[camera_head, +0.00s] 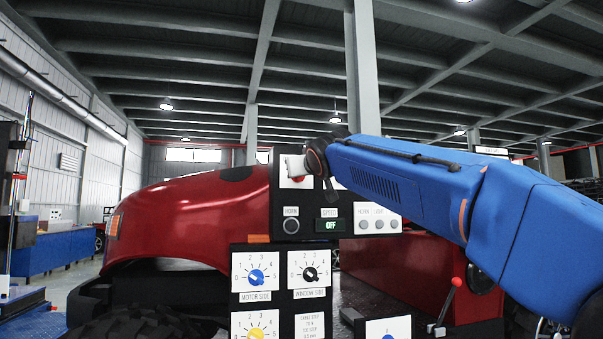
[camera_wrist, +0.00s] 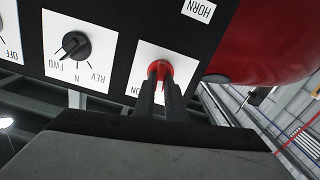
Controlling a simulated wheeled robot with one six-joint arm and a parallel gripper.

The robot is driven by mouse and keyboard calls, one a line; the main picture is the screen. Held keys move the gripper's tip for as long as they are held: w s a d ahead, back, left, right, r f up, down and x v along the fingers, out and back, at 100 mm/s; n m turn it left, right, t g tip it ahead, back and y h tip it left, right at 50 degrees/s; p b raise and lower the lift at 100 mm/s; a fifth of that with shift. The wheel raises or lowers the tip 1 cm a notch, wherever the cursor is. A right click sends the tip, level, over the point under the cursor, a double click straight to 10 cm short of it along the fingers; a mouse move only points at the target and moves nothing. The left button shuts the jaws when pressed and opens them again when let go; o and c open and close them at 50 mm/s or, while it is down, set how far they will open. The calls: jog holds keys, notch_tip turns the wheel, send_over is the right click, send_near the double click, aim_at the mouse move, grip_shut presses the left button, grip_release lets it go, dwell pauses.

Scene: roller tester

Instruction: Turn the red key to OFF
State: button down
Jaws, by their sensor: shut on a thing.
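The red key (camera_wrist: 159,69) sits on a white plate of the black control panel (camera_wrist: 110,20) in the wrist view. My gripper (camera_wrist: 162,88) is shut on it, with both dark fingers on the key. Part of an "ON" label shows beside the fingers; the OFF mark of this plate is hidden, and I cannot tell which way the key points. In the head view a bit of the red key (camera_head: 298,180) shows at the panel's upper left, beside my gripper (camera_head: 305,172).
A black FWD/N/REV knob (camera_wrist: 76,46) is close to my gripper. Below the key are a HORN button (camera_head: 291,225) and a green speed display (camera_head: 331,225) reading OFF. Blue (camera_head: 257,276) and black (camera_head: 310,274) dials sit lower. A red vehicle body (camera_head: 190,215) stands behind.

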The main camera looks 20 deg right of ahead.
jog(key=n, duration=0.4)
jog(key=shift+a+f+n, duration=0.1)
jog(key=shift+n, duration=0.2)
dwell(0.3)
jog(key=c, duration=1.8)
grip_release()
jog(key=s, duration=1.7)
jog(key=shift+s, duration=0.2)
